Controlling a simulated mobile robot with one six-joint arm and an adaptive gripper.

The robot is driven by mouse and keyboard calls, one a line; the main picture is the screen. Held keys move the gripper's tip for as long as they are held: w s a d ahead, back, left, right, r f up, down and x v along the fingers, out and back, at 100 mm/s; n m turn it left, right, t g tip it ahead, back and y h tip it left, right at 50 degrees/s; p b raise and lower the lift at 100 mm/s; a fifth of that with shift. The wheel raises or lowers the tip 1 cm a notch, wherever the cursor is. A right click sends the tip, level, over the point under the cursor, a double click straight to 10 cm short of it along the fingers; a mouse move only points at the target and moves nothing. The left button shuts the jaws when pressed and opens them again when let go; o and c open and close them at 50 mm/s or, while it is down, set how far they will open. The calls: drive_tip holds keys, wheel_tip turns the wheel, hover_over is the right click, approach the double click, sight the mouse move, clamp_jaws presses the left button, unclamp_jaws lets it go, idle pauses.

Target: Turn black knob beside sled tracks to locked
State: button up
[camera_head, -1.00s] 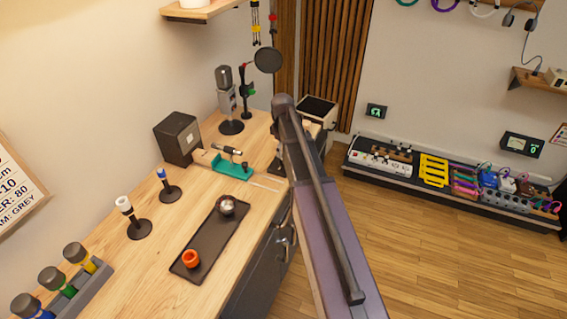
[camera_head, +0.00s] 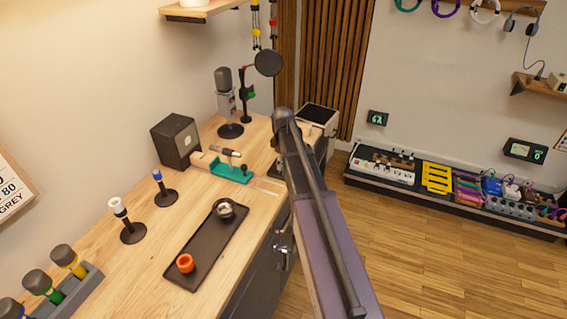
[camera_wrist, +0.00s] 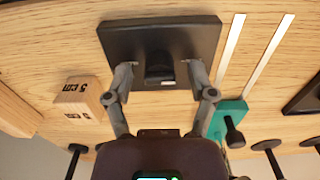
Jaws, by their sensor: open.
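In the wrist view the black knob (camera_wrist: 160,68) stands on a square black plate (camera_wrist: 160,32). My gripper (camera_wrist: 160,76) is open, with one finger on each side of the knob; I cannot tell if either finger touches it. The sled tracks (camera_wrist: 254,55) are two pale strips to the right of the plate. The teal sled (camera_wrist: 231,112) is at their lower end. In the head view the teal sled (camera_head: 232,172) and the tracks (camera_head: 267,187) show left of my arm, which hides the knob and most of my gripper.
A wooden block marked 5 cm (camera_wrist: 82,97) lies left of my gripper in the wrist view. A dark tray (camera_head: 207,245) with an orange ring and a round metallic item, microphone stands, and a dark box (camera_head: 176,140) occupy the bench. Open floor (camera_head: 430,250) lies to the right.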

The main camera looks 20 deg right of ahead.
clamp_jaws()
